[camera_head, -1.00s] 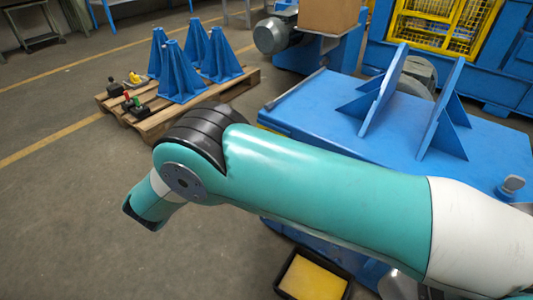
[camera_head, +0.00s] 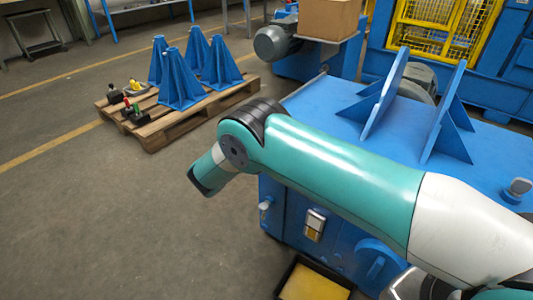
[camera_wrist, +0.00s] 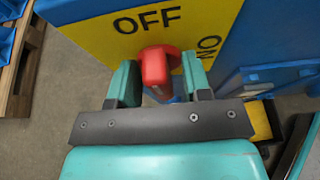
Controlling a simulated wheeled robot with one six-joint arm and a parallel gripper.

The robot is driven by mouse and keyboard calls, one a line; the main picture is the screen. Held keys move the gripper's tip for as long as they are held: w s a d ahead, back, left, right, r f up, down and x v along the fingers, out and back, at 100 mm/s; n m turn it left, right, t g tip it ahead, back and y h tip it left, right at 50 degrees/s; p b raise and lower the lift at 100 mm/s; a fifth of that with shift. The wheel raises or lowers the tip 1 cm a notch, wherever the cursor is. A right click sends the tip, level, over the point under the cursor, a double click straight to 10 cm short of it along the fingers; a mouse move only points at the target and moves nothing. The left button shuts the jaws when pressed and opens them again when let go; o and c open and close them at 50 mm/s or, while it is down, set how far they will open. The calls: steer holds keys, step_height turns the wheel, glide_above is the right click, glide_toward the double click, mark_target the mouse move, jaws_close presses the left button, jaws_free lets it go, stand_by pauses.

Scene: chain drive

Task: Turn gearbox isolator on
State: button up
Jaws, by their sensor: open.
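In the wrist view the gearbox isolator shows as a red handle (camera_wrist: 155,68) in front of a yellow plate (camera_wrist: 222,14) on a blue housing. The plate reads OFF above the handle and ON, turned sideways, to its right. The handle's exact pointing direction is hard to tell. My gripper (camera_wrist: 159,88) is open, with one teal finger on each side of the red handle. I cannot tell whether either finger touches it. In the head view my arm hides the isolator, and my fingertips do not show.
A blue machine bed (camera_head: 330,97) with upright plates stands under and behind my arm. A switch box (camera_head: 314,225) and a yellow-bottomed tray (camera_head: 312,284) are at its front. A pallet (camera_head: 160,127) with blue stands is at the left. Grey floor at lower left is clear.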

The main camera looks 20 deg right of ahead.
steer(key=shift+c, duration=0.4)
jaws_close()
